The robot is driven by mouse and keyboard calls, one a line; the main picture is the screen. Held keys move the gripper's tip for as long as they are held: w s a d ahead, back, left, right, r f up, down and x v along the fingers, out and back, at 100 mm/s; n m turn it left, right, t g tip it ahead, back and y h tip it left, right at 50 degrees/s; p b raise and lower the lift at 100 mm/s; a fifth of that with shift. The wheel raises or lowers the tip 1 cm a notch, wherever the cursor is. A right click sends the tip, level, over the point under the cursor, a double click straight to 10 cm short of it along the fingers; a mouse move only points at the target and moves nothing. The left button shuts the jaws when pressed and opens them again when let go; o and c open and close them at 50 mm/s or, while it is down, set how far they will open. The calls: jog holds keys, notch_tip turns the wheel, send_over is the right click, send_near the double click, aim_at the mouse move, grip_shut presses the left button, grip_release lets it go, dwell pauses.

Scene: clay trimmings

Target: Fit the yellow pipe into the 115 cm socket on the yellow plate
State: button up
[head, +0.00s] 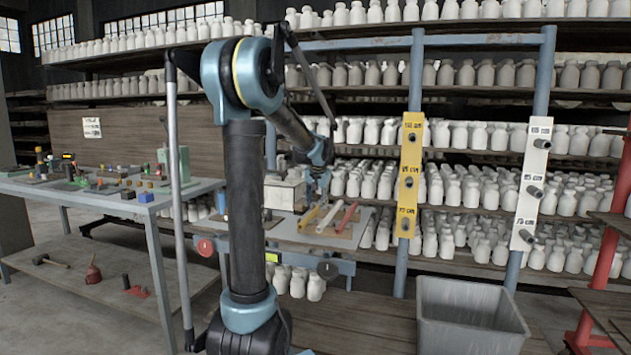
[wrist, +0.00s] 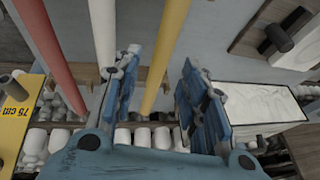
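The yellow pipe (head: 308,216) lies on the workbench behind my arm, left of the white pipe (head: 328,217) and the red pipe (head: 347,216). My gripper (head: 318,184) is above the pipes. In the wrist view my gripper (wrist: 158,62) is open, and the yellow pipe (wrist: 168,45) runs between its fingers, nearer the left one. Any contact cannot be told. The yellow plate (head: 410,174) is upright on a blue post, with several dark sockets one above another; its labels are too small to read in the head view. In the wrist view the plate (wrist: 12,125) shows a "75 cm" label.
A white plate (head: 532,184) with similar sockets hangs on the post to the right. A grey bin (head: 470,312) stands on the floor below. A pale box (head: 285,193) is beside the pipes. Shelves of white bottles fill the back. A cluttered table (head: 110,195) is at left.

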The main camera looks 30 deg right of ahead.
jog(key=v, duration=1.2)
jog(key=shift+r, duration=0.25)
